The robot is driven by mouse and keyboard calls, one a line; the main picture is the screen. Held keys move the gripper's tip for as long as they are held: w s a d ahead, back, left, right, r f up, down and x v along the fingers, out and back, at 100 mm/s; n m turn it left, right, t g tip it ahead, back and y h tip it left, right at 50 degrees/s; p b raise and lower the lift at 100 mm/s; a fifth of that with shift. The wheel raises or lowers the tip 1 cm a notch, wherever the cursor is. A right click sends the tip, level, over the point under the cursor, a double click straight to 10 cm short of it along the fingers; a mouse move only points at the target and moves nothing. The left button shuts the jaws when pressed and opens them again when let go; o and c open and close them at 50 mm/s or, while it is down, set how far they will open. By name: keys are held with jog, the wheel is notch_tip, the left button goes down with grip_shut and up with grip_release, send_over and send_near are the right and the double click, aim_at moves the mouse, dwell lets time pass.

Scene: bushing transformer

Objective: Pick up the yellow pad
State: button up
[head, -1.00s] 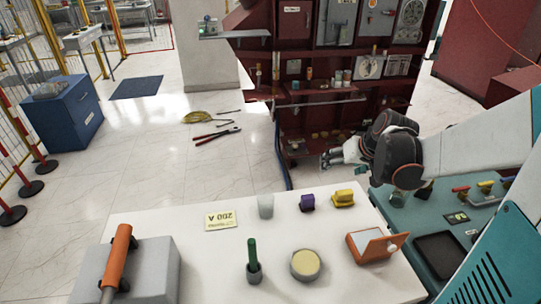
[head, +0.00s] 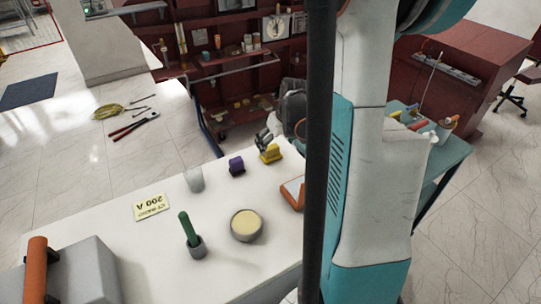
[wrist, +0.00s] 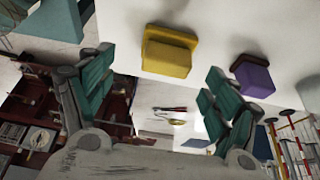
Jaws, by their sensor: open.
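The yellow pad (head: 270,153) sits on the white table (head: 215,220) near its far edge. It also shows in the wrist view (wrist: 168,55), resting on the tabletop between and beyond the green fingertips. My gripper (head: 264,138) is just behind the pad in the head view. In the wrist view my gripper (wrist: 160,72) is open and empty, with one finger on each side of the pad. The fingers do not appear to touch it.
A purple pad (head: 237,166) stands close beside the yellow one, near the right finger in the wrist view (wrist: 254,76). A clear cup (head: 194,180), a green-handled tool in a pot (head: 190,230), a round cream-topped item (head: 247,225) and an orange-edged box (head: 292,194) share the table.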

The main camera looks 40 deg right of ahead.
aim_at(272, 148)
jog(key=x, duration=0.1)
jog(key=b+x, duration=0.1)
jog(key=x, duration=0.1)
jog(key=b+x, duration=0.1)
jog(key=x, duration=0.1)
jog(key=shift+a+f, duration=0.2)
jog(key=shift+a, duration=0.15)
jog(key=shift+r, duration=0.1)
jog(key=c, duration=1.1)
